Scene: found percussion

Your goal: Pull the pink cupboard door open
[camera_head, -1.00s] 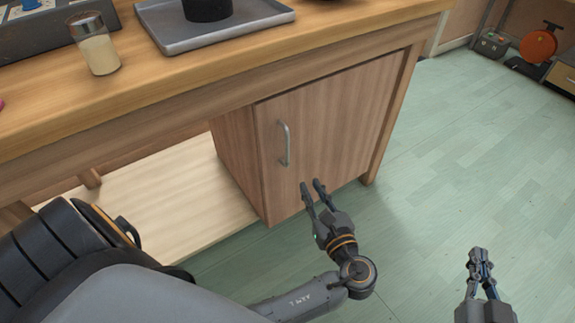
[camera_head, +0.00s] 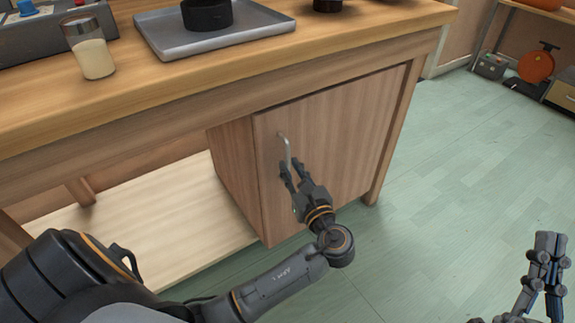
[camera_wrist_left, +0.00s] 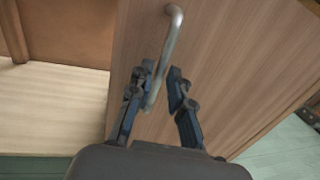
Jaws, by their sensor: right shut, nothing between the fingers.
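The cupboard door (camera_head: 340,130) is pinkish-brown wood and looks closed under the worktop. Its upright metal handle (camera_head: 286,146) is near the door's left edge. The door (camera_wrist_left: 230,50) and handle (camera_wrist_left: 173,32) also show in the left wrist view. My left gripper (camera_head: 291,165) is at the lower part of the handle. In the left wrist view its fingers (camera_wrist_left: 161,74) are apart, with the handle's lower part between them, closer to the left finger. Whether they touch it I cannot tell. My right gripper (camera_head: 548,238) is shut and empty over the floor at the lower right.
The wooden worktop (camera_head: 180,92) overhangs the door and holds a grey tray (camera_head: 165,47) and a glass jar (camera_head: 92,58). A pale low shelf (camera_head: 150,215) lies left of the cupboard. The green floor (camera_head: 450,150) in front and right is clear.

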